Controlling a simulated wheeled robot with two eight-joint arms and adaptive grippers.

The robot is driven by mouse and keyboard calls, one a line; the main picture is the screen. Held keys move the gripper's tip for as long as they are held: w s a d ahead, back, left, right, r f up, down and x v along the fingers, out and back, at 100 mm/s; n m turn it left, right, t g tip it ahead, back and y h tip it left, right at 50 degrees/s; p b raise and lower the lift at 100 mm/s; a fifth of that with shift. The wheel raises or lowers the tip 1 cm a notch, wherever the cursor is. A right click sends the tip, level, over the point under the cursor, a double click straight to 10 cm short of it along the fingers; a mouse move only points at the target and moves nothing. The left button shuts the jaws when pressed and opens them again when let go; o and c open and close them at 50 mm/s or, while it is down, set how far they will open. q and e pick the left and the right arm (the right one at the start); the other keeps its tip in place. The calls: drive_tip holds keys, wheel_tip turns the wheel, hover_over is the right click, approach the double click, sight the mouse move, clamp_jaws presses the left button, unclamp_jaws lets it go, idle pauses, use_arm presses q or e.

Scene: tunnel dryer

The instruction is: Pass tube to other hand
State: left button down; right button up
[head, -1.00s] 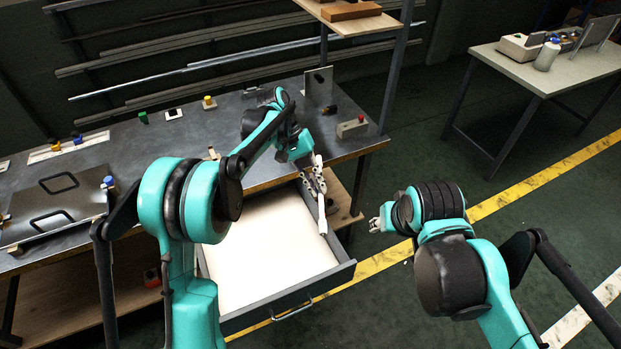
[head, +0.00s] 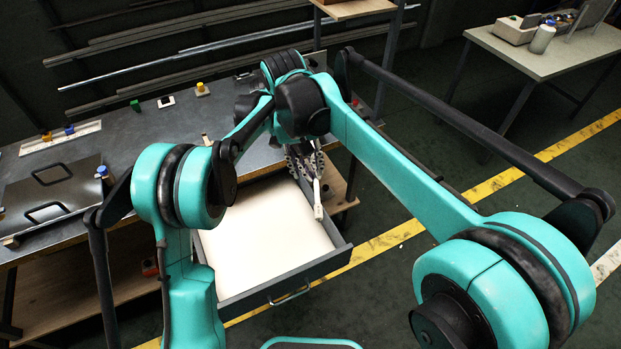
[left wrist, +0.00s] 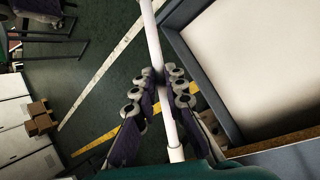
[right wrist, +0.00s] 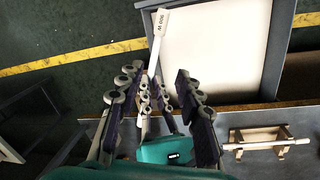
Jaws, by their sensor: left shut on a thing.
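The white tube (head: 318,202) hangs over the drawer's right side, its lower end free and pointing down. My left gripper (left wrist: 157,92) is shut on it, and the tube runs between the purple finger pads in the left wrist view (left wrist: 153,45). In the right wrist view the tube's labelled end (right wrist: 158,28) reads "W 006". My right gripper (right wrist: 156,90) is open there, its fingers on either side of my left gripper's fingers, and it does not visibly hold the tube. In the head view my right arm hides much of both grippers.
The open drawer (head: 330,262) with a pale floor lies below the grippers. A small wooden rack (right wrist: 240,144) with a white rod across it is on the bench (head: 130,140). A lidded metal panel with handles (head: 80,172) lies at left. A second table (head: 500,60) stands far right.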

wheel_tip(320, 180, down, 11)
drive_tip(key=d, duration=0.1)
drive_tip(key=shift+d+r, duration=0.2)
drive_tip(key=shift+d, duration=0.15)
clamp_jaws()
use_arm(q)
drive_tip(key=c, duration=1.5)
unclamp_jaws()
